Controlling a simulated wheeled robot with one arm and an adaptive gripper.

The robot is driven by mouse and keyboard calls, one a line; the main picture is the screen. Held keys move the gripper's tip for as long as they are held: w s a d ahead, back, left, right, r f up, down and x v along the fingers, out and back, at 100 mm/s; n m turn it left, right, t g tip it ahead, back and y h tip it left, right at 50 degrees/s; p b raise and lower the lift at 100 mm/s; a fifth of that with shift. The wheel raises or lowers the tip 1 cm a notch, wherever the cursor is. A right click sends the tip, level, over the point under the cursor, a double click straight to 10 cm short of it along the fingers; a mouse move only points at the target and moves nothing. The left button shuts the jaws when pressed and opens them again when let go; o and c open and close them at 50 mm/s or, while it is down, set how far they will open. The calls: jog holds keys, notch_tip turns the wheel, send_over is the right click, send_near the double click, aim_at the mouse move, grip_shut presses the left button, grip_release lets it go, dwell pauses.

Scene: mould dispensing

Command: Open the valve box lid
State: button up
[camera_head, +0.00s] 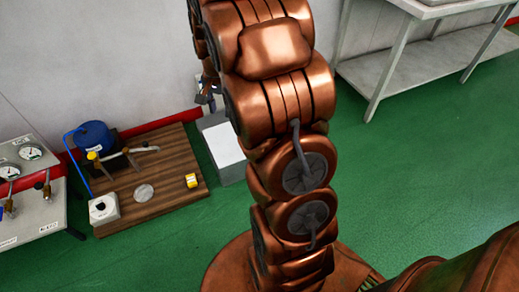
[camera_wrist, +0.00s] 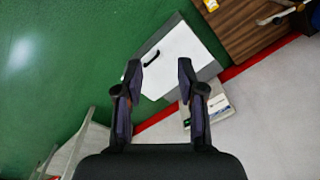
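The valve box (camera_head: 233,172) is a grey box with a white top, standing on the green floor beside the wooden board in the head view. In the wrist view its white lid (camera_wrist: 180,62) looks shut and carries a black handle (camera_wrist: 151,58). My gripper (camera_wrist: 159,72) is open and empty in the wrist view, its two fingers spread over the near part of the lid, with the handle just beyond and between the tips. I cannot tell its height above the lid.
The wooden board (camera_head: 165,208) left of the box holds a blue tank (camera_head: 93,137), a yellow item (camera_head: 192,181) and a white device (camera_head: 103,208). A gauge panel (camera_head: 35,215) is at far left. A metal table (camera_head: 410,65) stands right. The wall is close behind; floor in front is clear.

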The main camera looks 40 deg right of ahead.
jog(key=w+d+f+m+b, duration=0.3)
jog(key=d+f+b, duration=0.3)
jog(key=f, duration=0.9)
jog(key=w+d+f+m+t+b, duration=0.1)
jog(key=w+d+f+m+b, duration=0.2)
jog(key=d+f+b, duration=0.4)
jog(key=w+d+f+m+b, duration=0.3)
jog(key=d+f, duration=0.9)
jog(key=f, duration=1.2)
jog(key=shift+w+d+f+m+t+h+b, duration=0.15)
jog(key=shift+m+t+h+b, duration=0.2)
jog(key=shift+b, duration=1.35)
grip_shut()
